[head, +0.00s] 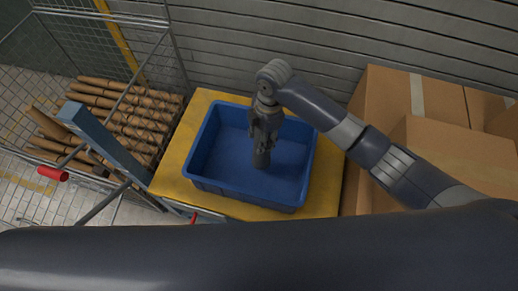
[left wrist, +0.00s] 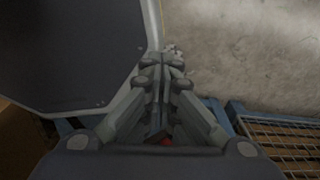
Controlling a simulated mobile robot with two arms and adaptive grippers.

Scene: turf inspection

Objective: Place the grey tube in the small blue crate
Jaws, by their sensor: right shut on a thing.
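The grey tube (head: 262,158) is dark and short, and it stands roughly upright below my right gripper (head: 264,137). The gripper is shut on its upper part. Gripper and tube are over the inside of the small blue crate (head: 215,168), a little right of its middle. I cannot tell whether the tube's lower end touches the crate floor. My left gripper (left wrist: 162,62) shows in the left wrist view, with its fingertips together and nothing clear between them. It is not visible in the head view.
The crate sits on a yellow platform (head: 172,185). Cardboard boxes (head: 385,92) stand at the right. A wire cage (head: 150,45) with several brown wooden pieces (head: 130,105) is at the left. A slatted wall (head: 240,45) closes the back. The crate looks otherwise empty.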

